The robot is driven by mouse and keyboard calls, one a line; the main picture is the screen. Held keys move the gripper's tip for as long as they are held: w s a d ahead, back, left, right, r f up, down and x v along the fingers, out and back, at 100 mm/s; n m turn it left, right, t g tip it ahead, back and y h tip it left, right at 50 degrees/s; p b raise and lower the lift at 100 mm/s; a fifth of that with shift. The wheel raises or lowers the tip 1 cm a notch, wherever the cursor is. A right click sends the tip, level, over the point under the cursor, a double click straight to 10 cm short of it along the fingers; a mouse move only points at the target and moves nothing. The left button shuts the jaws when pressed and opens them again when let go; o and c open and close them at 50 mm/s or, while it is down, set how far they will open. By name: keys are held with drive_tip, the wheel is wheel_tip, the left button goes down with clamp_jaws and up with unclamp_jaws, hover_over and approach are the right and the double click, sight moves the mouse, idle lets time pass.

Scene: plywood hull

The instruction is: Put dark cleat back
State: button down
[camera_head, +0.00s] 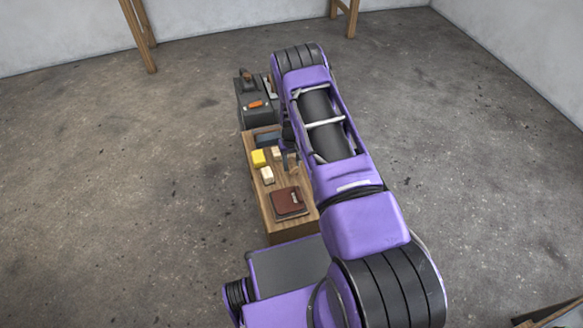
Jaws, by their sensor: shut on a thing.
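My gripper (289,158) is at the right side of the small wooden bench (251,180), partly hidden behind my purple arm. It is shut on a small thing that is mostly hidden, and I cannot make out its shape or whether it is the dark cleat. No other piece on the bench can be clearly told as the dark cleat.
A dark red-brown box (288,202) lies at the bench's near end. A blue-grey recess or tray (266,137) is at its far end. Beyond stands a dark grey case (258,117) with an orange item (256,104) on it. The floor to the left is clear.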

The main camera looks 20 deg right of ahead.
sight(292, 163)
drive_tip(key=shift+f, duration=0.85)
drive_tip(key=shift+f, duration=0.1)
drive_tip(key=shift+c, duration=2.2)
unclamp_jaws()
wheel_tip(292, 163, up, 12)
drive_tip(key=shift+r+p, duration=0.1)
drive_tip(key=shift+p, duration=0.75)
